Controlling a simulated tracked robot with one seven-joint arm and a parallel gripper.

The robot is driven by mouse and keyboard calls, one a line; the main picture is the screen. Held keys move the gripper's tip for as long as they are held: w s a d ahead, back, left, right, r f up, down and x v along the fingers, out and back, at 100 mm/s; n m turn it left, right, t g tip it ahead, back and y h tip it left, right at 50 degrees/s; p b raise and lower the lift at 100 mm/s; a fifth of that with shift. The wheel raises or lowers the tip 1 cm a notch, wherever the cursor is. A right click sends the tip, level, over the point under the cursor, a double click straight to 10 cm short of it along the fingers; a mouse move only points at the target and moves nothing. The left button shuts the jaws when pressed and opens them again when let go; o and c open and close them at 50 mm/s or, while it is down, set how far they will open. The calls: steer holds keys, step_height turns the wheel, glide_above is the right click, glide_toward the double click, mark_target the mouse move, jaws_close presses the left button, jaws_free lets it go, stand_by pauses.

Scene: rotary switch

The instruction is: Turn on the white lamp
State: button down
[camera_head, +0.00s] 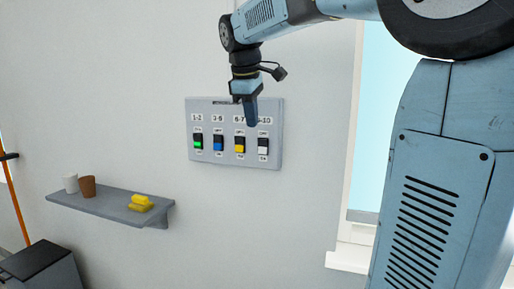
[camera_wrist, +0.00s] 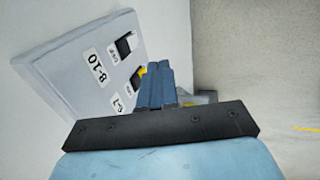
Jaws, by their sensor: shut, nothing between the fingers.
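A grey switch panel (camera_head: 274,152) on the wall holds a row of rocker switches in black frames: green (camera_head: 198,144), blue (camera_head: 219,146), yellow (camera_head: 239,148) and white (camera_head: 263,151) at the right end. My gripper (camera_head: 250,122) is shut and empty, pointing down at the panel's upper right, between the yellow and white switches in the picture. It partly covers the label above the white switch. In the wrist view, the shut fingers (camera_wrist: 159,67) overlap the panel's edge near the yellow switch; the white switch (camera_wrist: 131,40) is by the 8-10 label. Contact cannot be told. No lamp is in view.
A grey wall shelf (camera_head: 95,204) at the lower left holds a white cup (camera_head: 70,184), a brown cup (camera_head: 88,187) and a yellow object (camera_head: 141,202). A dark-lidded bin (camera_head: 38,262) stands below. A window frame (camera_head: 350,255) is right of the panel.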

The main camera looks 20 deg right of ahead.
mark_target(260, 145)
stand_by(0.3)
steer(key=x, duration=0.3)
steer(key=w+d+x, duration=0.1)
steer(key=x, duration=0.3)
steer(key=w+r+x, duration=0.1)
steer(key=x, duration=0.3)
steer(key=shift+w+d+f, duration=0.1)
steer(key=shift+d+f, duration=0.15)
steer(key=shift+w+d, duration=0.3)
steer(key=shift+w, duration=0.15)
steer(key=shift+f, duration=0.1)
steer(key=shift+w+d+t, duration=0.15)
steer(key=shift+t, duration=0.15)
